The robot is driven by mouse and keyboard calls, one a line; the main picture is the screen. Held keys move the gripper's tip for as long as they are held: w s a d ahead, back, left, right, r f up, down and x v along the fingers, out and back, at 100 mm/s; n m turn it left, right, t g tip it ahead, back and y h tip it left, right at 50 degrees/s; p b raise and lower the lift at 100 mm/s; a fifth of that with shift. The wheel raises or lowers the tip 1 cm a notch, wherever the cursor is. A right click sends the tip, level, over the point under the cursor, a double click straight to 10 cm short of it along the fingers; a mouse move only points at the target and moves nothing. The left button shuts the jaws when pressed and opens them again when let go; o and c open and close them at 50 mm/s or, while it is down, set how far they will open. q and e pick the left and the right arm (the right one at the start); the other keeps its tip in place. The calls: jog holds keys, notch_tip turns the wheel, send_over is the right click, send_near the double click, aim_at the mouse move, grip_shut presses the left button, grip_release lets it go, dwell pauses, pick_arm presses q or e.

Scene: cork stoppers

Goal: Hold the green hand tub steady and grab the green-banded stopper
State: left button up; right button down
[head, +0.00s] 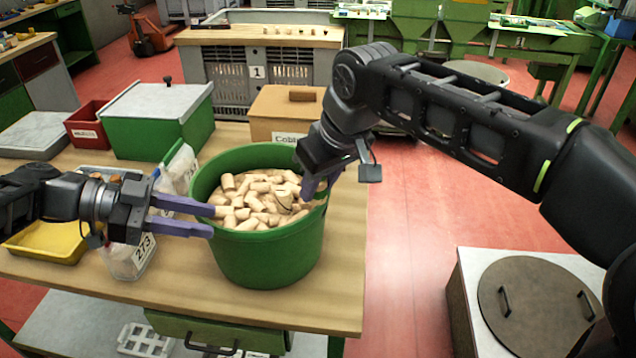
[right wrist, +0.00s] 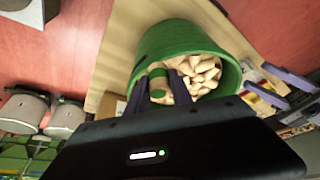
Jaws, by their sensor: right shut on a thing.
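The green hand tub (head: 265,262) stands on the wooden table, heaped with plain corks (head: 255,203); it also shows in the right wrist view (right wrist: 165,42). My right gripper (head: 318,188) is at the tub's right rim.
A lidded green box (head: 160,120), a red bin (head: 88,128) and a yellow tray (head: 45,242) are to the left. A labelled bag (head: 130,260) lies near my left gripper. The table's right edge is close.

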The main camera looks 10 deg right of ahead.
pick_arm(q)
jog(key=shift+v, duration=0.95)
